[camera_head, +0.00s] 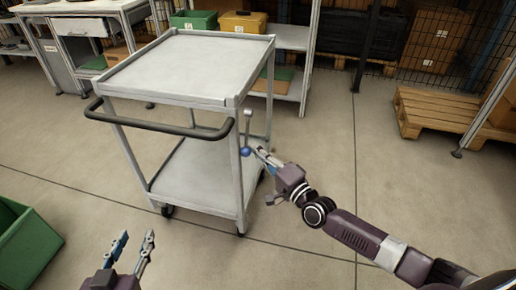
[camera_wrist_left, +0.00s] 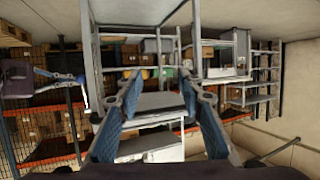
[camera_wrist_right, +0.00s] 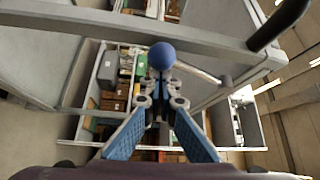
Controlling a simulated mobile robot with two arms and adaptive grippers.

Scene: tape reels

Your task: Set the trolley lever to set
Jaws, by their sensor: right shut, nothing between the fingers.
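The grey trolley (camera_head: 205,60) stands in the middle of the head view. Its lever (camera_head: 247,128) is on the near right leg, a metal rod hanging down from its pivot with a blue knob (camera_head: 245,151) at the lower end. My right gripper (camera_head: 259,152) is shut and empty, its tips right beside the knob. In the right wrist view the blue knob (camera_wrist_right: 162,55) is just beyond the fingertips; contact cannot be told. The lever rod (camera_wrist_right: 198,73) runs right from it. My left gripper (camera_head: 135,240) is open and empty, low in front of the trolley.
The trolley's black push handle (camera_head: 150,126) sticks out on the near side. A green bin (camera_head: 25,240) is at the lower left. A workbench (camera_head: 85,22) and shelves stand behind. A wooden pallet (camera_head: 435,110) lies at the right. The floor between is clear.

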